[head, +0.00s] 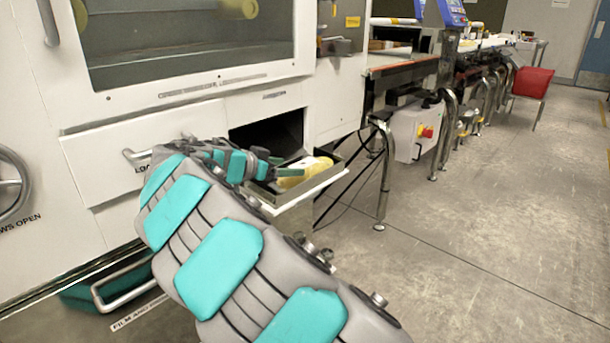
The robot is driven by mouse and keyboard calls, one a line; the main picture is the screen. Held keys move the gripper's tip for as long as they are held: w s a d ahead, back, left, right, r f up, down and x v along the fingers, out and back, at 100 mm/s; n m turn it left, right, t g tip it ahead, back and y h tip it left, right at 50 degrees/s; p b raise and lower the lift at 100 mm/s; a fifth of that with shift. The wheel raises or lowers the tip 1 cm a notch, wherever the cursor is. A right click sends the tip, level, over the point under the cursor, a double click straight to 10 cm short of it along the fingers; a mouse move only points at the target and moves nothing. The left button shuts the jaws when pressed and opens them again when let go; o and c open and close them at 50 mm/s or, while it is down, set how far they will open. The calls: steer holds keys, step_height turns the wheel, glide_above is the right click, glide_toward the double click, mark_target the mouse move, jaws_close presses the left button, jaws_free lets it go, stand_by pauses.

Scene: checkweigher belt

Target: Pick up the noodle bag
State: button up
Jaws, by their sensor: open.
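The noodle bag (308,171) is yellow with a white patch and lies in an open pull-out drawer (318,186) on the front of the white machine. My gripper (285,167) is at the left side of the bag, over the drawer. Its fingers are open, with one finger overlapping the near side of the bag in the picture. I cannot tell whether they touch the bag. My grey and teal arm crosses the lower middle of the view and hides part of the drawer's left side.
The floor at right is clear.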

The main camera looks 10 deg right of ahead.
mark_target(303, 164)
steer(key=x, duration=0.2)
steer(key=p+x, duration=0.1)
steer(key=x, duration=0.4)
steer(key=shift+d+r, duration=0.15)
steer(key=shift+r, duration=0.2)
jaws_close()
